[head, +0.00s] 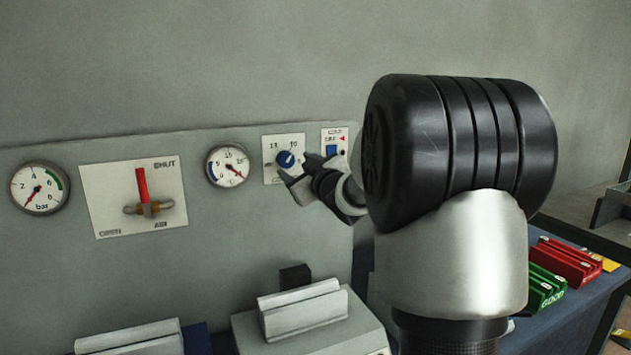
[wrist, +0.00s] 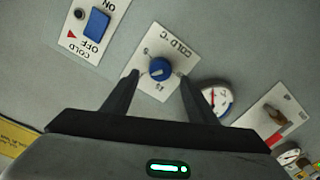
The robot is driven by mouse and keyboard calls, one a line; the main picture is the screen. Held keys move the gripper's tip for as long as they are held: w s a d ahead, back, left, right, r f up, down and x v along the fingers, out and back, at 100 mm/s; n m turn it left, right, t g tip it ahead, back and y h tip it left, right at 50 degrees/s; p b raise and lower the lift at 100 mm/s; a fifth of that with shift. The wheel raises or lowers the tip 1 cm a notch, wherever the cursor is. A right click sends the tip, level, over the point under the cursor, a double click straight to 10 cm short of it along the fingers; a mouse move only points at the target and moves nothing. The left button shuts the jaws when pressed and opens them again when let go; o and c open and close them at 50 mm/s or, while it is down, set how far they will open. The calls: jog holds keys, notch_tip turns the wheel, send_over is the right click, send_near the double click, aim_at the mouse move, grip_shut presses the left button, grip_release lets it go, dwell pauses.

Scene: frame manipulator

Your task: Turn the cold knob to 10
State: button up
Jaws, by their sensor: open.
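The cold knob (wrist: 160,68) is a round blue knob on a white plate marked "COLD °C" in the wrist view, where the picture is turned over. In the head view the blue knob (head: 286,160) is on the wall panel, right of the round gauges. A pale pointer mark shows on it, but I cannot read its exact setting. My gripper (wrist: 159,75) is open, with one finger on each side of the knob. I cannot tell whether either finger touches it. In the head view my gripper (head: 301,178) is at the plate's lower right, partly hidden by my arm.
A blue switch (wrist: 97,22) labelled COLD, ON and OFF is beside the knob plate. A round gauge (head: 227,165) is close on its other side. A red-handled valve (head: 143,187) and another gauge (head: 39,188) are farther left.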

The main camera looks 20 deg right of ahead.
jog(key=s+b, duration=0.1)
jog(key=s, duration=1.2)
jog(key=shift+d+r, duration=0.15)
jog(key=shift+d, duration=0.05)
